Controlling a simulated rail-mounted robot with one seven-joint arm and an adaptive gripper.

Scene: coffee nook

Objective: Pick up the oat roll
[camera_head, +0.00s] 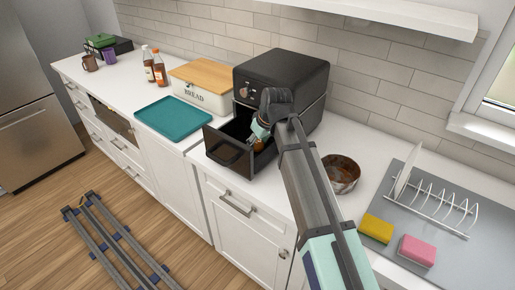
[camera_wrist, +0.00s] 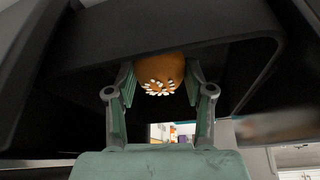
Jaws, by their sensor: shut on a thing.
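The oat roll (camera_wrist: 160,72) is a round orange-brown roll with pale oat flakes on its lower side in the wrist view. My gripper (camera_wrist: 160,88) is shut on it, with one green-padded finger on each side. In the head view the roll (camera_head: 259,145) shows as a small brown patch at my gripper (camera_head: 258,139), inside the opened drawer of the black air fryer (camera_head: 281,88). The drawer's dark walls surround the gripper in the wrist view. Part of the roll is hidden by the fingers and the arm.
A teal tray (camera_head: 174,118) and a bread box (camera_head: 203,94) stand to the left.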

